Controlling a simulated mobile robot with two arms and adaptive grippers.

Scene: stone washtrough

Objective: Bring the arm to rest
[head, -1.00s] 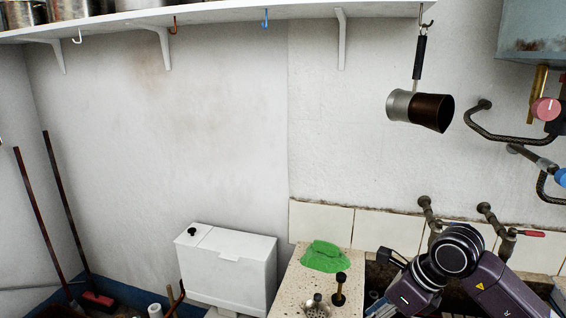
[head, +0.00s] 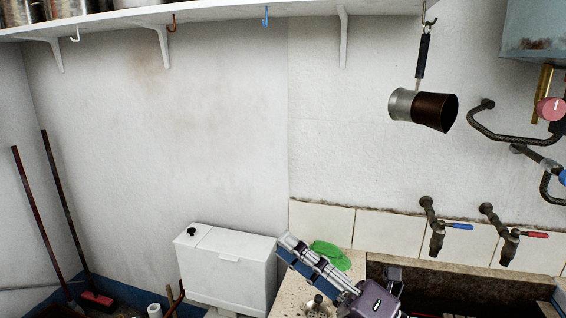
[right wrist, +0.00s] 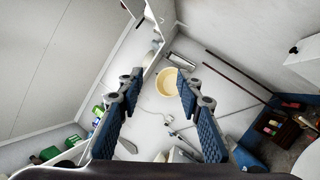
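My right arm comes in at the bottom of the head view, low over the stone washtrough (head: 460,274). Its gripper (head: 286,249) points up and left, in front of the green cloth (head: 332,252) and close to the white cistern's right edge in the picture. In the right wrist view the two blue-padded fingers of my right gripper (right wrist: 160,88) stand wide apart with nothing between them. They look toward the room, with a yellow basin (right wrist: 167,84) far beyond. My left gripper is in neither view.
A white cistern (head: 225,275) stands left of the trough. Two taps (head: 436,240) stick out above it. A pot (head: 402,104) hangs from the shelf (head: 200,16). Two poles (head: 62,200) lean at the left. The wall's middle is clear.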

